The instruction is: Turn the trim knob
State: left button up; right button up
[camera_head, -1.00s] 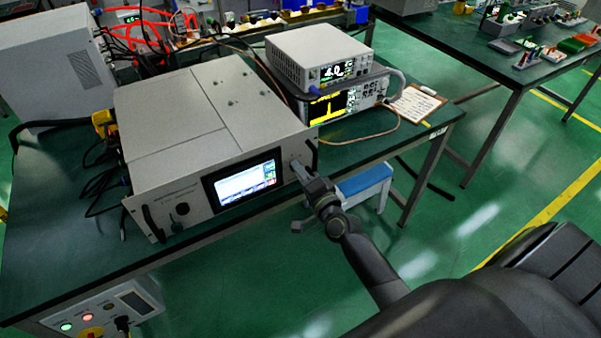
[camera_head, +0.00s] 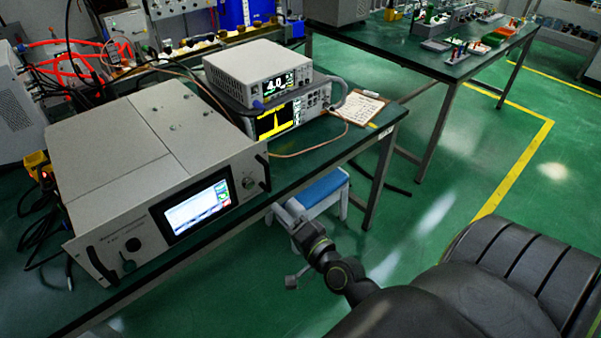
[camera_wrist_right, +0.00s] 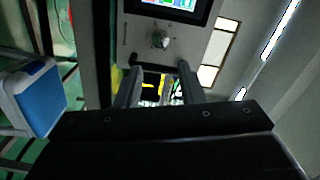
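The grey generator box (camera_head: 150,150) stands on the green-topped bench, its front panel toward me. A small round knob (camera_head: 248,183) sits on the panel right of the lit screen (camera_head: 191,209). The right wrist view shows this knob (camera_wrist_right: 161,40) beyond the fingertips, clear of them. A dark knob (camera_head: 132,244) is at the panel's left; I cannot read which is labelled trim. My right gripper (camera_head: 283,214) is in front of and below the panel's right end, apart from it. Its two fingers (camera_wrist_right: 158,72) are spread with nothing between them. My left gripper is out of view.
Black handles (camera_head: 101,266) stick out at both ends of the panel. Two stacked instruments (camera_head: 258,75) and a clipboard (camera_head: 358,107) are on the bench behind. A blue-topped stool (camera_head: 320,188) stands beside the bench, near my right arm. The floor to the right is open.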

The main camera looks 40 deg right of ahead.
jog(key=s+b, duration=0.2)
jog(key=s, duration=0.4)
jog(key=shift+d, duration=0.1)
dwell(0.4)
jog(key=s+d+f+n+g, duration=0.1)
jog(key=s+f+n+g, duration=0.15)
jog(key=f, duration=0.85)
jog(key=s+d+f+n+g+h, duration=0.1)
jog(key=s+f+n+g, duration=0.15)
jog(key=f, duration=0.85)
jog(key=s+d+f+n+g, duration=0.1)
jog(key=s+f+n+g, duration=0.2)
jog(key=f, duration=0.8)
jog(key=s+f+n+g, duration=0.3)
jog(key=s+f, duration=0.5)
jog(key=s, duration=0.3)
jog(key=s+a+f+n+g, duration=0.1)
jog(key=s+f+n+g, duration=0.2)
jog(key=s+f+g, duration=0.2)
jog(key=s+f, duration=0.3)
jog(key=s, duration=0.4)
jog(key=shift+g+h+p, duration=0.3)
jog(key=shift+g+p, duration=0.1)
dwell(0.7)
